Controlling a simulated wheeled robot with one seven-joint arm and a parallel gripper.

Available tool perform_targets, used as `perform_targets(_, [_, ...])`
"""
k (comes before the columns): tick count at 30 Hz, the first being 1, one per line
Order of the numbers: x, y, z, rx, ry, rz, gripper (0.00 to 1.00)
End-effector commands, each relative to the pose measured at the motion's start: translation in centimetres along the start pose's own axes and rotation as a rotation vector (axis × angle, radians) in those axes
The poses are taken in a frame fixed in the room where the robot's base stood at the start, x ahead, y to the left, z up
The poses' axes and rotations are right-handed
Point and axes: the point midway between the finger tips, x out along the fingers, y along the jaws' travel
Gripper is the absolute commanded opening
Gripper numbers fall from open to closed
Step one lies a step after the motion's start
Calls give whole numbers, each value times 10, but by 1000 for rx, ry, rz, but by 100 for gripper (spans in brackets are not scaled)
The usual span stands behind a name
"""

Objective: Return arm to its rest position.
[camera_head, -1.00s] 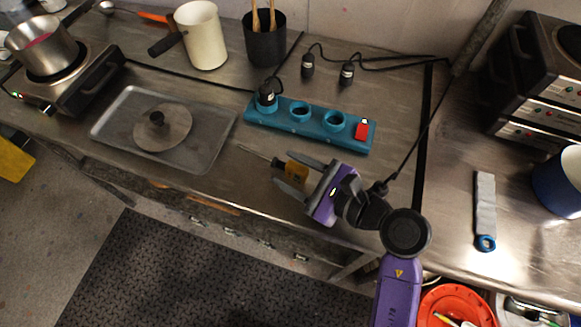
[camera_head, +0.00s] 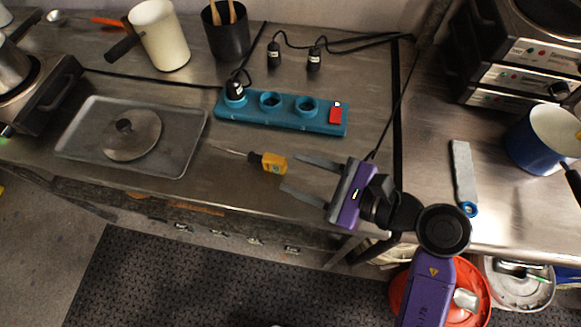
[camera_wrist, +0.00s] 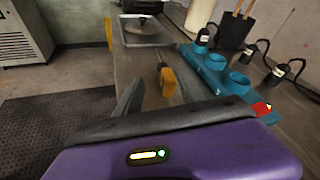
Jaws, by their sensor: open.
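My purple gripper (camera_head: 312,178) is open and empty, above the front edge of the metal counter in the head view. Its two grey fingers point left, apart from each other. A yellow-handled screwdriver (camera_head: 270,162) lies on the counter left of the fingertips, with nothing gripping it. In the wrist view, the gripper's fingers (camera_wrist: 155,103) show with the screwdriver's yellow handle (camera_wrist: 168,82) beyond them. A teal power strip (camera_head: 285,122) with a red switch lies behind the gripper, with one black plug standing in its left socket.
A metal tray (camera_head: 75,158) with a round lid (camera_head: 140,140) lies at left. A cream pot (camera_head: 165,45), a black utensil holder (camera_head: 228,42) and two loose plugs stand behind. A flat grey tool (camera_head: 463,170) and a blue pot (camera_head: 530,150) are at right. Buckets (camera_head: 478,285) stand below the counter.

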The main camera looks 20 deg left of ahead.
Motion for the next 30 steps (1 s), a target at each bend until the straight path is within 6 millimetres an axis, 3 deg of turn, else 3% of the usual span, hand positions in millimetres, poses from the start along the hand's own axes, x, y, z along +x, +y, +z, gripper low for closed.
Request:
perform_targets(19, [0,0,0,3,0,-1,47])
perform_targets(23, [0,-7,3,71,-12,-27,47])
perform_targets(25, [-2,-19,21,160,-85,-72,47])
perform_targets(27, [-10,-34,52,266,-206,-119,47])
perform_targets(30, [-30,-40,91,481,-413,-157,47])
